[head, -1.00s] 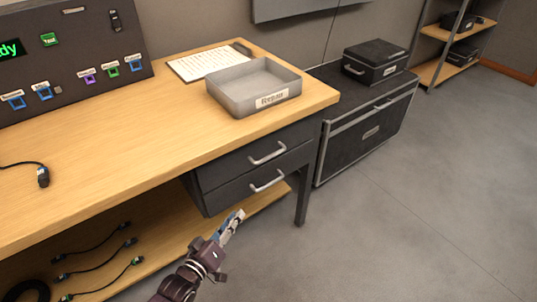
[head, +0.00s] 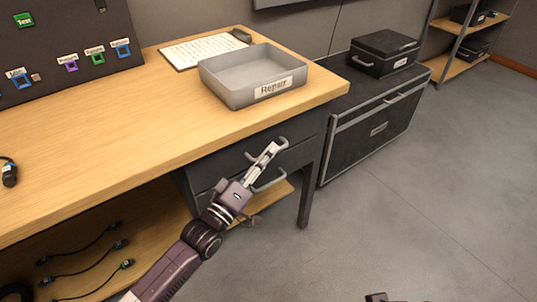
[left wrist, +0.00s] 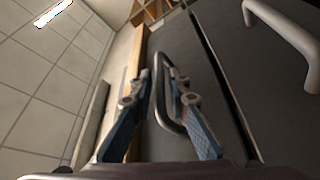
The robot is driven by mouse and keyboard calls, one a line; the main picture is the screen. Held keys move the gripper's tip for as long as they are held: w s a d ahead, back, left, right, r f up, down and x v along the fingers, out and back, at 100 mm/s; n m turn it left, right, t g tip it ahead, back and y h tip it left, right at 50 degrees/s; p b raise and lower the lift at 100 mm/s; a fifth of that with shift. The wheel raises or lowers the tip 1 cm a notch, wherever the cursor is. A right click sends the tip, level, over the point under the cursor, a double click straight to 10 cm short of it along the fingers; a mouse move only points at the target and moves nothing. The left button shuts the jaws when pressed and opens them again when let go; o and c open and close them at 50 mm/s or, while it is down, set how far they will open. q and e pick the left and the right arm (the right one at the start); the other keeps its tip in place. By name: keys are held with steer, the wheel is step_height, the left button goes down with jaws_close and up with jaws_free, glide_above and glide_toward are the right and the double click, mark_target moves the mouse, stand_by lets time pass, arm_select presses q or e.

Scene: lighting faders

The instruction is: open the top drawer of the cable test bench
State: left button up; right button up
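The cable test bench (head: 110,140) has two dark drawers under the right end of its wooden top. Both look closed. The top drawer (head: 228,160) has a curved metal handle (left wrist: 163,110). My left gripper (head: 270,152) is at this handle, its fingers open. In the left wrist view the fingers (left wrist: 163,80) stand on either side of the handle bar, with a gap showing. The lower drawer's handle (head: 270,182) is just below the gripper, and shows at the right of the left wrist view (left wrist: 290,35). Only a dark piece of my right arm shows at the bottom edge.
A grey Repair tray (head: 232,90) and a paper sheet (head: 203,50) are on the bench top. A bench leg (head: 312,180) stands right of the drawers. A black case (head: 384,53) sits on a larger trunk (head: 375,130). Open floor lies in front.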

arm_select(q)
steer(key=shift+w+d, duration=0.15)
steer(key=shift+c, duration=0.3)
jaws_close()
